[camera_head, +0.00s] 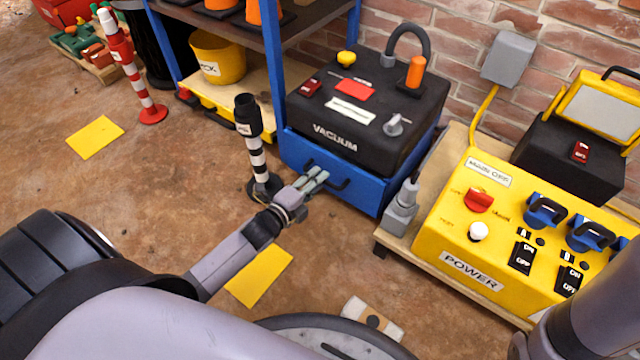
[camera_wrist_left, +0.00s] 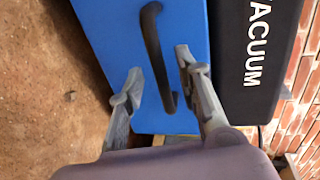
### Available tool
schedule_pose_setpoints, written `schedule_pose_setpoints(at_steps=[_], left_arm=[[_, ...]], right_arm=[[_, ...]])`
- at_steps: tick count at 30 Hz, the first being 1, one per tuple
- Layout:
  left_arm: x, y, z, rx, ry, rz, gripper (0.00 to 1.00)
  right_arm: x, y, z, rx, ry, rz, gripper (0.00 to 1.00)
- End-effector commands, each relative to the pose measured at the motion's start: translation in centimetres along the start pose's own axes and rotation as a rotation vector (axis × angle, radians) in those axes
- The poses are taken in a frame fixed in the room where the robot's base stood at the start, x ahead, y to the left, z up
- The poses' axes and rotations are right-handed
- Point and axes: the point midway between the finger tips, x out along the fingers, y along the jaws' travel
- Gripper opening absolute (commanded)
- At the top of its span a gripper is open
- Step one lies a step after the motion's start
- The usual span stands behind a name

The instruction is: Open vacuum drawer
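The vacuum unit (camera_head: 355,105) is a black box labelled VACUUM on top of a blue drawer (camera_head: 365,192). The drawer front faces me and looks shut. A dark bar handle (camera_head: 343,185) sits on the drawer front, partly hidden by my left gripper (camera_head: 318,178) in the head view. In the left wrist view the blue front (camera_wrist_left: 110,40) fills the middle, and the curved handle (camera_wrist_left: 152,50) reaches down between the open fingers of my left gripper (camera_wrist_left: 158,72). I cannot tell whether the fingers touch the handle. My right gripper is not in view.
A black-and-white striped post (camera_head: 258,155) stands just left of the drawer. A yellow POWER box (camera_head: 455,235) on a wooden pallet and a small grey device (camera_head: 402,212) are to the right. A blue-framed shelf (camera_head: 274,70) is at left. Yellow floor patches (camera_head: 258,277) lie on open floor.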

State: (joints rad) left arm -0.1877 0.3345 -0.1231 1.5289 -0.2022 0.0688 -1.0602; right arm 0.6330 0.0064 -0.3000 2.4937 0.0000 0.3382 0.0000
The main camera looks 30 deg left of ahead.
Motion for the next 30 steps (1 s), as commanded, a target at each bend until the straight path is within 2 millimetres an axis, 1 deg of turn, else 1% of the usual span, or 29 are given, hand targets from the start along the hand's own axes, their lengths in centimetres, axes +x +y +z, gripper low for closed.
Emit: schedule_pose_setpoints(at_steps=[1, 6, 16, 30], left_arm=[[0.8, 0.3, 0.1, 0.001, -0.001, -0.001, 0.31], [2.0, 0.2, 0.1, 0.002, 0.0, 0.001, 0.31], [2.3, 0.0, 0.1, 0.001, -0.001, 0.001, 0.31], [2.2, 0.0, 0.0, 0.001, -0.001, 0.001, 0.0]], right_arm=[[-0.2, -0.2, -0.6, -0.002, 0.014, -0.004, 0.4], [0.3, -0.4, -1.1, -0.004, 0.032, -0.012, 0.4], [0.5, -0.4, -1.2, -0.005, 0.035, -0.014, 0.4], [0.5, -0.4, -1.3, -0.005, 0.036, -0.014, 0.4]])
